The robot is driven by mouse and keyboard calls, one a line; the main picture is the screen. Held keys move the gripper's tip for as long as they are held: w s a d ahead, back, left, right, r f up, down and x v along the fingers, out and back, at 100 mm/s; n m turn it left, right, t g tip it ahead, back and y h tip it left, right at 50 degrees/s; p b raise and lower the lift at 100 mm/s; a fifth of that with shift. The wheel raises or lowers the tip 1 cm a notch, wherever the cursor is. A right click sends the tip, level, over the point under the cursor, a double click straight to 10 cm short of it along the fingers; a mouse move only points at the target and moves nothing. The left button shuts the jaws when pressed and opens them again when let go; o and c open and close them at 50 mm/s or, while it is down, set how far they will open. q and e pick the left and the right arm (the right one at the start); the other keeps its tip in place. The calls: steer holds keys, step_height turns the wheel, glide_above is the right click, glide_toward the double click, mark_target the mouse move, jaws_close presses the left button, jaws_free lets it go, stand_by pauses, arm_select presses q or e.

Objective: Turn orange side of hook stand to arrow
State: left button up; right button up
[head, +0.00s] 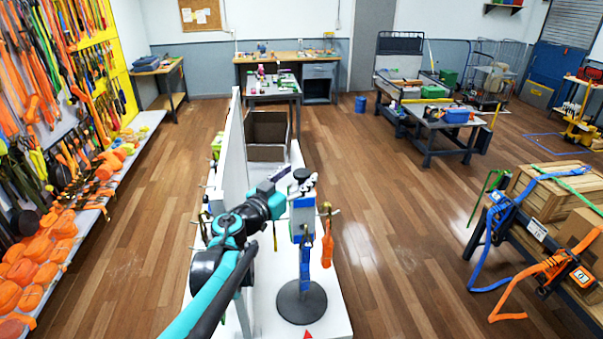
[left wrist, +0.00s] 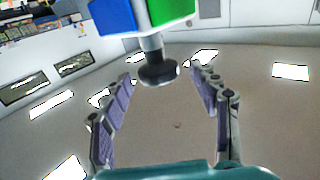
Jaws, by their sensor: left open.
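The hook stand has a round dark base (head: 302,303) on a white bench top and a blue post (head: 305,262). Its upper block shows a pale and blue face toward me in the head view. A black knob (head: 302,174) tops it. In the left wrist view the block (left wrist: 113,14) shows a blue and a green face, and the knob (left wrist: 158,70) hangs upside down in the picture. No orange face shows. A red arrow (head: 308,335) lies on the bench before the base. My left gripper (head: 296,186) is open, its fingers either side of the knob, apart from it. My right gripper is out of view.
An orange strap (head: 327,250) hangs from a hook at the stand's right. A white upright panel (head: 235,150) stands left of it, with a brown box (head: 267,152) behind. Crates with straps (head: 555,190) are at right. A wall of straps is at left.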

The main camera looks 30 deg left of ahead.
arm_select(q)
steer(key=s+a, duration=0.1)
steer(key=s, duration=0.8)
steer(key=shift+s, duration=0.4)
steer(key=shift+a, duration=0.1)
